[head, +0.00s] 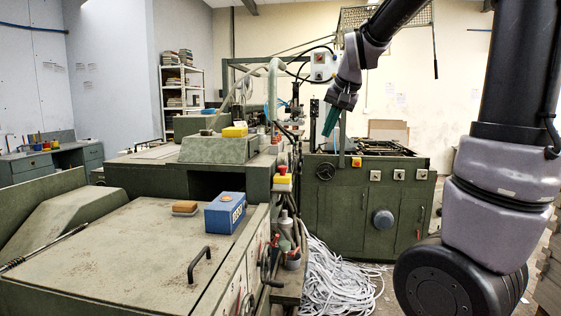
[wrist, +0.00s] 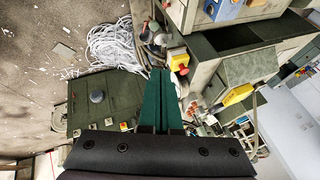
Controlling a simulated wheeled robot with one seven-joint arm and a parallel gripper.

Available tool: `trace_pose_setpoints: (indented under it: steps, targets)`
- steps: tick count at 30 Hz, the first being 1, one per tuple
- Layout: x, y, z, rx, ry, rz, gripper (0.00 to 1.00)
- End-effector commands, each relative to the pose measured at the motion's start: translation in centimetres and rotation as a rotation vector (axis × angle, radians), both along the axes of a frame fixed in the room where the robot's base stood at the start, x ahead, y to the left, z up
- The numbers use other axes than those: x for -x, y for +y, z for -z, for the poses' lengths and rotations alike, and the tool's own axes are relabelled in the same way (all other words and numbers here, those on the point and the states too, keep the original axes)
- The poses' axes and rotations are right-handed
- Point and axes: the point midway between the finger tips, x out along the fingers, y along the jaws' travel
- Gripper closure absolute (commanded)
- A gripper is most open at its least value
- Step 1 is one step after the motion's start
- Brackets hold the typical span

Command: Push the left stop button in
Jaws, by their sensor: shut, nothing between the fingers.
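My gripper (head: 328,132) has green fingers pointing down and is up and to the right of the button in the head view. In the wrist view the fingers (wrist: 159,72) lie together, with nothing between them. They appear apart from the button; the distance is hard to tell.
A blue box (head: 225,212) and an orange-brown block (head: 185,207) rest on the near machine top, beside a black handle (head: 200,263). A green cabinet (head: 340,215) with knobs stands behind. White paper strips (head: 335,275) cover the floor between. A yellow item (head: 234,131) lies on the middle machine.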

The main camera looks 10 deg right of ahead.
Motion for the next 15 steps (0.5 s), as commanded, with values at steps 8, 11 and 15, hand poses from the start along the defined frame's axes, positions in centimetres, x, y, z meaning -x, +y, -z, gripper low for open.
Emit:
trace_pose_setpoints:
  steps: [8, 11, 15]
  targets:
    - [-9.9, 1.8, 2.7, 0.133, -0.010, 0.031, 1.00]
    - [-13.1, 3.0, 3.5, 0.196, -0.030, 0.036, 1.00]
    - [-17.1, 5.2, 4.2, 0.291, -0.072, 0.032, 1.00]
